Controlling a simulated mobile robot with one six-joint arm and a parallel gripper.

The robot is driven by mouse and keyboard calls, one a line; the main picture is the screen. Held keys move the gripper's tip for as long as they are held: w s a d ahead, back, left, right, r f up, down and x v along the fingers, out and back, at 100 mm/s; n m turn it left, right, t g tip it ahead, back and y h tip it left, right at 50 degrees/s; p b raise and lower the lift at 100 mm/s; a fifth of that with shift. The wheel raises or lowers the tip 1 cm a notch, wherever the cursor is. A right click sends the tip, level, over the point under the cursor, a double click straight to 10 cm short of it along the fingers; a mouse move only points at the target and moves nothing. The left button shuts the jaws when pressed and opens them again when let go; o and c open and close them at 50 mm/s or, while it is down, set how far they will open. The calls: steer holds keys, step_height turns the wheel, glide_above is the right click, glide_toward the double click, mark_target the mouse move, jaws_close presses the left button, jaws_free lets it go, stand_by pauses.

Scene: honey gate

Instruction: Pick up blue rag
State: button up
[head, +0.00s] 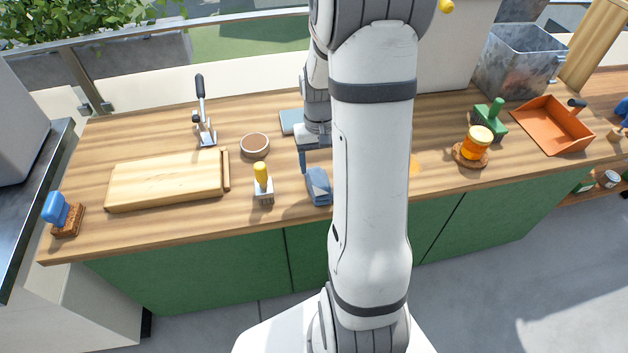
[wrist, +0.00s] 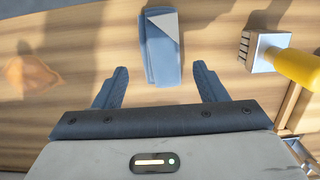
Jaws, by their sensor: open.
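The blue rag (head: 319,187) lies folded on the wooden counter (head: 275,218) near its front edge, just left of my arm in the head view. In the wrist view the rag (wrist: 163,55) lies ahead of my gripper (wrist: 158,84), roughly centred between the two fingers, with a pale corner folded on top. My gripper is open and empty, and the rag's near end reaches about level with the fingertips. I cannot tell the height of the fingers above the rag. In the head view my arm hides much of the gripper.
A yellow-handled brush (head: 263,183) stands close left of the rag; it also shows in the wrist view (wrist: 277,57). A small bowl (head: 255,145) and a cutting board (head: 165,181) lie further left. A honey jar (head: 477,146), green brush (head: 491,118) and orange dustpan (head: 553,125) are at the right.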

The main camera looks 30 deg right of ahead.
mark_target(318, 179)
steer(key=f, duration=0.4)
steer(key=f+p, duration=0.1)
steer(key=f, duration=0.1)
steer(key=shift+s+a+f, duration=0.3)
steer(key=shift+a, duration=0.05)
steer(key=shift+c, duration=0.5)
steer(key=c, duration=1)
steer(key=shift+o, duration=0.2)
steer(key=shift+r, duration=0.1)
step_height(318, 179, up, 10)
steer(key=shift+f+b, duration=0.1)
steer(key=shift+b, duration=0.25)
